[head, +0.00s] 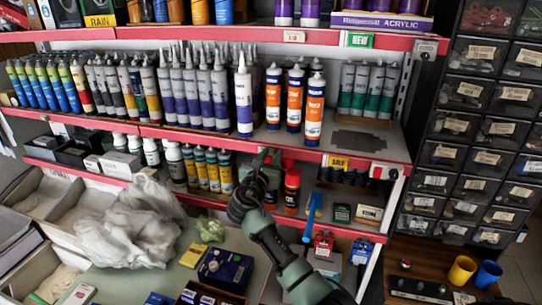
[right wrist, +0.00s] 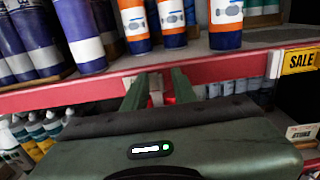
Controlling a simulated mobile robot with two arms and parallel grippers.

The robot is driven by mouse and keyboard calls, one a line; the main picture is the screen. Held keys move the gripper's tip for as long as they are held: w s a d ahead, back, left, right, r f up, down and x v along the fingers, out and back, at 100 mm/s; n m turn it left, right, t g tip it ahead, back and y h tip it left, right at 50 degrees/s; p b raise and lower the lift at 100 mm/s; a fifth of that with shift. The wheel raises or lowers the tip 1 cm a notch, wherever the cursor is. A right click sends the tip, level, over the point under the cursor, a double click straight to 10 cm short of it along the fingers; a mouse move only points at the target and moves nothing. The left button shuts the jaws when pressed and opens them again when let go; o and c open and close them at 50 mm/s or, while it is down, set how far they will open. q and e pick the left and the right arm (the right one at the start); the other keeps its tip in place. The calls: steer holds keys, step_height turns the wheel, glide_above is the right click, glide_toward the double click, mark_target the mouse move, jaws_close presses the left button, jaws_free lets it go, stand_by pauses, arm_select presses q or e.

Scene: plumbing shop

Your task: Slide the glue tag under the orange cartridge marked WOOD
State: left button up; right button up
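Three white-and-orange cartridges stand on the middle shelf: a left one (head: 273,97), a middle one (head: 294,98) and a front right one (head: 314,110). They also show cut off at the top of the right wrist view, where the right one (right wrist: 226,22) is nearest; I cannot read WOOD on any. My right gripper (head: 266,157) is at the red shelf rail, below and left of the front right cartridge. Its fingers (right wrist: 158,82) are apart, with a small pale piece (right wrist: 155,90) between them, possibly the glue tag; contact is unclear. My left gripper is out of view.
The red rail (head: 230,141) runs along the shelf edge. Purple-and-white cartridges (head: 243,100) stand left of the orange ones. A red-capped bottle (head: 292,188) stands on the shelf below, close to my gripper.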

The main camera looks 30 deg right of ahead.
jaws_close()
stand_by(1.3)
